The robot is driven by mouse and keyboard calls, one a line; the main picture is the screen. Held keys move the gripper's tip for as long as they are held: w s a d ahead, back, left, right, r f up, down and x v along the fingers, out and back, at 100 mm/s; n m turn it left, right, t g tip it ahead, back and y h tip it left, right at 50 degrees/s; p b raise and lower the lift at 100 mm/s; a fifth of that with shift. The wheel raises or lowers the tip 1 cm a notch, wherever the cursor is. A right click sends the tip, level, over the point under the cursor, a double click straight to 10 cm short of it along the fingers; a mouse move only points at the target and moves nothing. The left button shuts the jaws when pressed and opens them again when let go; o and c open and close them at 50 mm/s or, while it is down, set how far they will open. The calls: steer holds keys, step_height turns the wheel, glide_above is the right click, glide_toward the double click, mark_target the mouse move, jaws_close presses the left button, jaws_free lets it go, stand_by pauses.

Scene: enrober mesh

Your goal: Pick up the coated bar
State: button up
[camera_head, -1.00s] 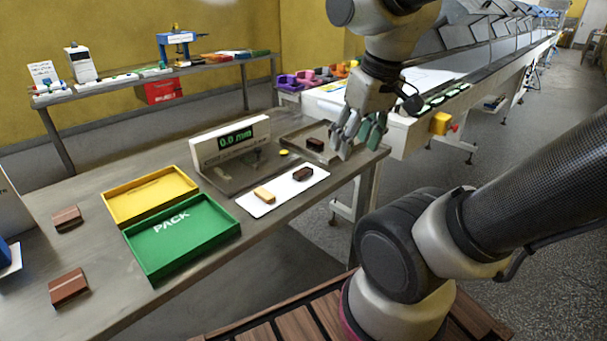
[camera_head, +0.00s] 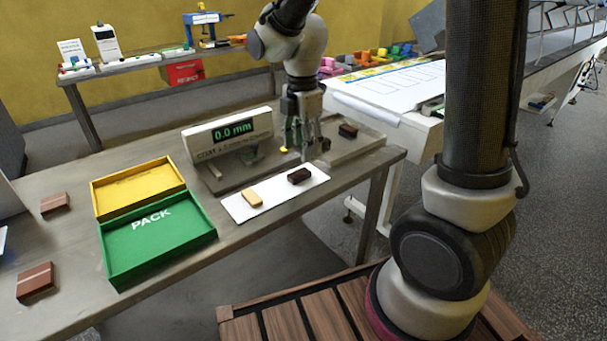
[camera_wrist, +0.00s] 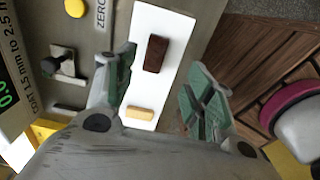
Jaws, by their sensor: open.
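A dark brown coated bar (camera_head: 299,175) lies on a white card (camera_head: 285,203) next to a tan, uncoated-looking bar (camera_head: 252,197). Another dark bar (camera_head: 348,131) sits in a grey tray (camera_head: 372,141) behind the card. My gripper (camera_head: 303,152) is open and empty, above the table near the card and the gauge. In the wrist view the green-padded fingers of my gripper (camera_wrist: 163,88) are spread either side of the white card (camera_wrist: 170,25). The dark bar (camera_wrist: 156,53) on it shows beyond and between the fingertips, apart from both, with the tan bar (camera_wrist: 140,113) nearer the palm.
A gauge (camera_head: 228,133) reading 0.0 mm stands behind the card. A green PACK tray (camera_head: 158,257) and a yellow tray (camera_head: 137,175) lie to the left. Two brown bars (camera_head: 36,281) (camera_head: 54,203) lie at the far left. A conveyor bench (camera_head: 410,125) stands behind right.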

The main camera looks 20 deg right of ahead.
mark_target(299, 173)
steer(key=f, duration=0.7)
steer(key=shift+w+a+f, duration=0.25)
steer(key=shift+a+f, duration=0.1)
steer(key=shift+f, duration=0.05)
steer(key=c, duration=0.9)
